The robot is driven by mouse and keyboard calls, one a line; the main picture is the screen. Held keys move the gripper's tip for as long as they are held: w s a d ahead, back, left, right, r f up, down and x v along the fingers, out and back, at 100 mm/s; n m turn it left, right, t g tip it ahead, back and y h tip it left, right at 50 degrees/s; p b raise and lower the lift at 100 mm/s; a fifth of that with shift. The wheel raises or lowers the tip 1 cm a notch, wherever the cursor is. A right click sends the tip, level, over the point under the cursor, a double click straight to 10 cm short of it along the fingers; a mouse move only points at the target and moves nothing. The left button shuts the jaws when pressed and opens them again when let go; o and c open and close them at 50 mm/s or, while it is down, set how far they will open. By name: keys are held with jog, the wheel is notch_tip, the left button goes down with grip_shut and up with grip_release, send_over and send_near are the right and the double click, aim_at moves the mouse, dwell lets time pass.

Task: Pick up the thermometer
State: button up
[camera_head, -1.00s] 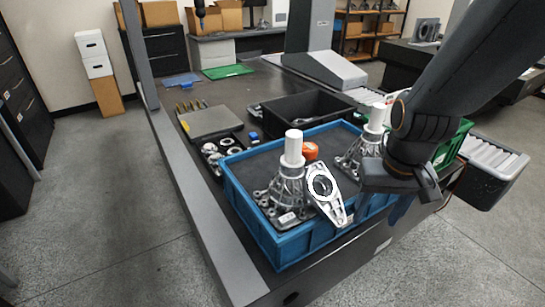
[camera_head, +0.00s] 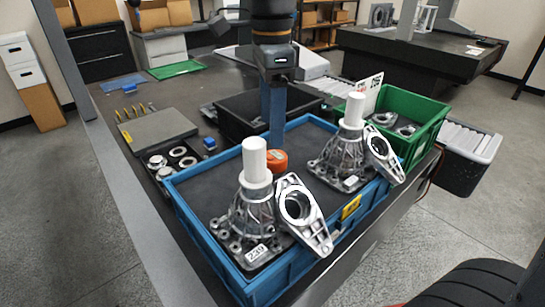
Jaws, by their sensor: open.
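I cannot make out a thermometer for certain. A small orange rounded object (camera_head: 277,160) lies in the blue crate (camera_head: 205,226), behind the near white-topped casting; I cannot tell whether it is the thermometer. My gripper (camera_head: 276,140) points down near the crate's far side, its blue fingers open and seen nearly edge-on. In the picture its tips end just above the orange object. The exact gap is unclear, and I see nothing held.
Two metal castings with white cylinders, a near one (camera_head: 250,212) and a far one (camera_head: 345,155), stand in the crate with flat brackets leaning by them. A black bin (camera_head: 235,122) is behind, a green crate (camera_head: 425,108) right. A grey case (camera_head: 158,130) lies left.

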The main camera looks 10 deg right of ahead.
aim_at(275, 155)
jog(key=shift+f, duration=0.45)
jog(key=f, duration=0.2)
jog(key=f+p, duration=0.1)
jog(key=f, duration=0.3)
jog(key=shift+d+f, duration=0.35)
jog(key=shift+d, duration=0.05)
jog(key=c, duration=1.3)
